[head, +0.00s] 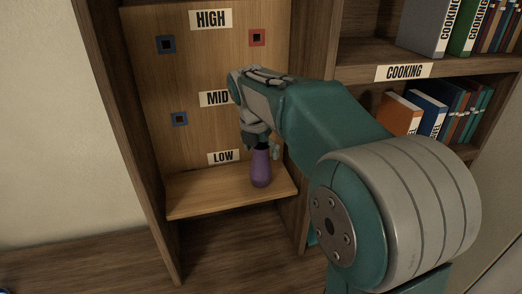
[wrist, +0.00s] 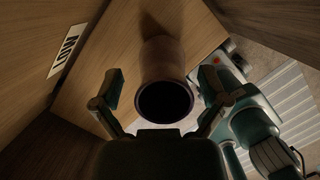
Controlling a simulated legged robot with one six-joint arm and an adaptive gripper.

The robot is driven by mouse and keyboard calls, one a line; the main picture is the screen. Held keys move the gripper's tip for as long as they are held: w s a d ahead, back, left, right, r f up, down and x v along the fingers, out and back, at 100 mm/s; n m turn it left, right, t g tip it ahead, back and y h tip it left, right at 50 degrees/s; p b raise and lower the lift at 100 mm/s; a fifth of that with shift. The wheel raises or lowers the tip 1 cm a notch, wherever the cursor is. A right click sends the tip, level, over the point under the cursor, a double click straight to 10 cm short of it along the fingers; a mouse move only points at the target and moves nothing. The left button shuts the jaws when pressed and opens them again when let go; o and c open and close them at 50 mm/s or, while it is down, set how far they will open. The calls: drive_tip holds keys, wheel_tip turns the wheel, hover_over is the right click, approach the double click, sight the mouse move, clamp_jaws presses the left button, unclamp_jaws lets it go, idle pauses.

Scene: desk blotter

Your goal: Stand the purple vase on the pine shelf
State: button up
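The purple vase (head: 261,168) stands upright on the pine shelf (head: 200,197), right of its middle, below the LOW label (head: 223,157). Its base appears to rest on the board. My gripper (head: 262,143) is at the vase's top. In the wrist view the vase (wrist: 165,62) shows its dark round mouth between the two fingers of my gripper (wrist: 160,85). The fingers are spread, with a gap on each side of the vase. The vase's far side is hidden in both views.
Upright side walls flank the shelf. A bookcase with a COOKING label (head: 403,72) stands at right. The shelf's left part is clear.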

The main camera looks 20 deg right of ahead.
sight(255, 178)
drive_tip(key=v, duration=1.2)
drive_tip(key=s+f+m+t, duration=0.1)
drive_tip(key=s+f+m, duration=0.4)
drive_tip(key=s+m, duration=0.3)
drive_tip(key=s+f+m+t+y, duration=0.1)
drive_tip(key=s+f+m, duration=0.4)
drive_tip(key=s+m, duration=0.3)
drive_tip(key=s+d+f+m+t+y, duration=0.1)
drive_tip(key=s+f+m, duration=0.4)
drive_tip(key=s+m, duration=0.3)
drive_tip(key=m, duration=0.3)
drive_tip(key=shift+s, duration=0.2)
drive_tip(key=shift+r, duration=0.1)
